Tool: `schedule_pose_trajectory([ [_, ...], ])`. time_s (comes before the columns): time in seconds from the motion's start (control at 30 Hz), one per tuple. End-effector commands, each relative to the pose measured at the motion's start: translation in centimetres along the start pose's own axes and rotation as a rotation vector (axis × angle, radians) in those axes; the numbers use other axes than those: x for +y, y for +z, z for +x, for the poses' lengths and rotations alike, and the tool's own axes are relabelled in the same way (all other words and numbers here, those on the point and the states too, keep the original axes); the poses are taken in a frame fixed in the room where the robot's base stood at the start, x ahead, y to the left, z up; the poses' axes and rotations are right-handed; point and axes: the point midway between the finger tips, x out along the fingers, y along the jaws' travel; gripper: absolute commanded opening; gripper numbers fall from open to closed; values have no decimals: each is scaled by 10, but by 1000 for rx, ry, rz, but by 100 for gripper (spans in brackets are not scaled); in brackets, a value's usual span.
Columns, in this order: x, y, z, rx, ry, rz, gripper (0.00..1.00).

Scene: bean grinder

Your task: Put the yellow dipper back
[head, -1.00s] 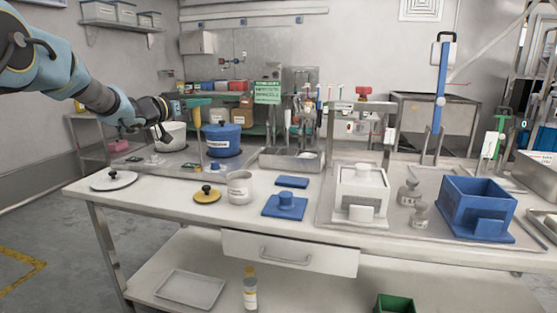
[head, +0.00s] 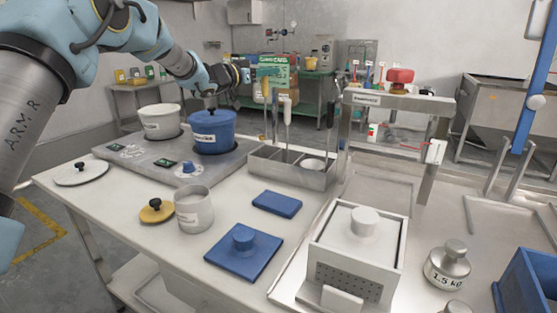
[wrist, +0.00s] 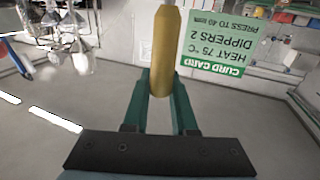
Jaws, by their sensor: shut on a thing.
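My gripper (wrist: 161,85) is shut on the yellow dipper; its yellow handle (wrist: 165,45) stands between the green fingers in the wrist view. In the head view my gripper (head: 264,78) is above the left end of the steel tray (head: 310,178) with compartments. The yellow dipper (head: 266,122) hangs upright below it. The dipper's lower end is small and partly lost against the tray, so I cannot tell whether it touches it. A pale-handled utensil (head: 287,118) stands upright just to the right.
The blue pot (head: 212,133) and white pot (head: 160,122) stand on the hob left of the tray. A metal post frame (head: 400,103) rises to the right. A green card (wrist: 217,48) is behind the handle. A blue slab (head: 277,204) lies in front.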

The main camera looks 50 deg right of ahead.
Motion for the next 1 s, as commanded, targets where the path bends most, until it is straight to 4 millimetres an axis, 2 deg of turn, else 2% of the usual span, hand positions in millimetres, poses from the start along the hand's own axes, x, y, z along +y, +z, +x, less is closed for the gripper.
schedule_pose_trajectory([
  [0.07, 0, 5, 0, -1, 0, -2, 0],
  [0.3, 0, 47, -1, -3, 0, -4, 0],
  [0.57, 0, 69, -1, -1, 0, -1, 0],
  [0.77, 0, 96, -1, -2, 0, -3, 0],
  [1.0, 0, 100, -2, 0, 0, 1, 0],
])
